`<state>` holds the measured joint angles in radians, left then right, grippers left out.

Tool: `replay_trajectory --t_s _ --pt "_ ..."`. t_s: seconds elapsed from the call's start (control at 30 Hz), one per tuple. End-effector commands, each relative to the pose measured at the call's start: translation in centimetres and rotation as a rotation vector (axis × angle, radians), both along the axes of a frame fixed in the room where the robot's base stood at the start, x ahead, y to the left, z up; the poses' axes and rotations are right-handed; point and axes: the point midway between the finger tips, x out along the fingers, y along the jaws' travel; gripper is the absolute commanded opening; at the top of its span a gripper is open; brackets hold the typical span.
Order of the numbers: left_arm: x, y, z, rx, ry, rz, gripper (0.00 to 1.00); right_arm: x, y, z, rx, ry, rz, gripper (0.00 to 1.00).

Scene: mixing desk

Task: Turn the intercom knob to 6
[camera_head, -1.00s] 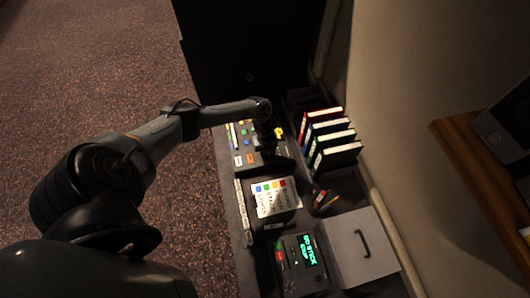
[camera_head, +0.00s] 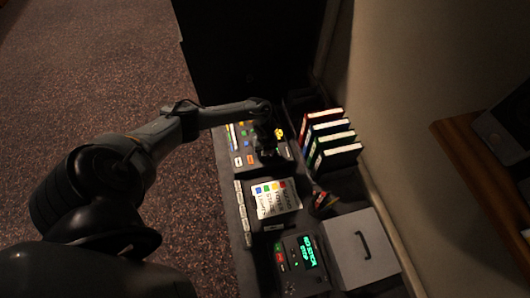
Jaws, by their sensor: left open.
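My left arm comes in from the left, and its gripper (camera_head: 266,148) points down over the far panel (camera_head: 242,139) with coloured buttons and orange keys. The gripper is dark and small here; its fingertips are hard to make out against the panel. Yellow lit parts show just to the right of the wrist. I cannot make out the intercom knob or its numbers; it may be hidden under the gripper or too small to tell. A nearer dark unit (camera_head: 288,268) has a green lit text screen and red and green buttons. My right gripper is not in view.
A white card with coloured squares (camera_head: 276,198) lies mid-desk. Several upright binders (camera_head: 335,157) stand at the back right. A pen holder (camera_head: 322,203) and a pale box with a dark handle (camera_head: 358,248) stand along the wall side. A wooden shelf (camera_head: 470,175) juts in at right.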

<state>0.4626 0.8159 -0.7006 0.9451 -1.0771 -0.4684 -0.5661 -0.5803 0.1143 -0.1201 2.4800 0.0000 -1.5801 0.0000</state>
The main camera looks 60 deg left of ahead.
Motion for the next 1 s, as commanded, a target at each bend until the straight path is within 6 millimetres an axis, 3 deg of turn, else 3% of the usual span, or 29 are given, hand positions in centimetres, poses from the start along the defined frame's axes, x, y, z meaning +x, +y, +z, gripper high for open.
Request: replay_trajectory --t_s 0.23,0.7,1.0 --pt "0.1 0.0 1.9 0.0 -0.002 -0.001 0.47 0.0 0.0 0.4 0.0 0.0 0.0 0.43" --pt "0.1 0.1 9.2 0.001 -0.002 -0.002 0.47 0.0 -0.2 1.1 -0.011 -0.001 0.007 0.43" --pt "0.0 0.1 10.8 0.001 0.001 0.001 0.47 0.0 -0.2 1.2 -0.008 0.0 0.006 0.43"
